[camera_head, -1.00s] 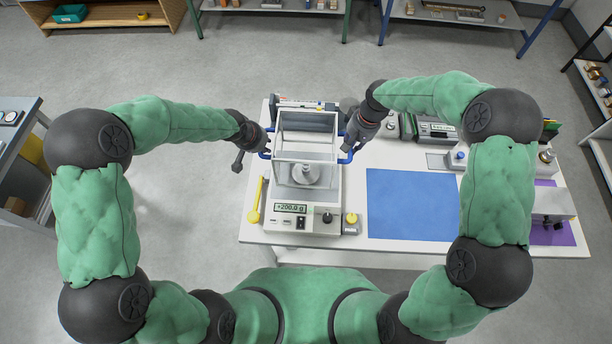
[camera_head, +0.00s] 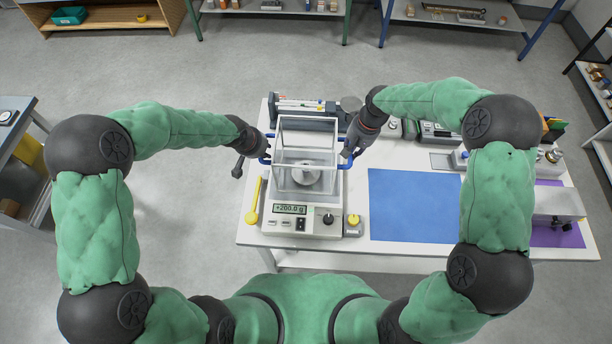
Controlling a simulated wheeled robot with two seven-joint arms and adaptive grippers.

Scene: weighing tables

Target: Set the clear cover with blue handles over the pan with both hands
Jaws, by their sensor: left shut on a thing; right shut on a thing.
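The clear cover (camera_head: 307,133) is a see-through box with pale edges and a blue handle on each side. It is upright and surrounds the pan (camera_head: 306,172) of the white balance (camera_head: 270,222) as seen from above. I cannot tell whether its lower edge touches the balance. A metal weight stands on the pan, seen through the cover. The display (camera_head: 290,209) reads +200.0 g. My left gripper (camera_head: 264,155) is shut on the left blue handle. My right gripper (camera_head: 348,152) is shut on the right blue handle. The fingers partly hide both handles.
A yellow spoon-like tool (camera_head: 254,203) lies left of the balance, and a yellow-topped knob piece (camera_head: 353,222) stands at its right. A blue mat (camera_head: 412,205) lies bare to the right. A rack (camera_head: 300,105) stands behind the cover.

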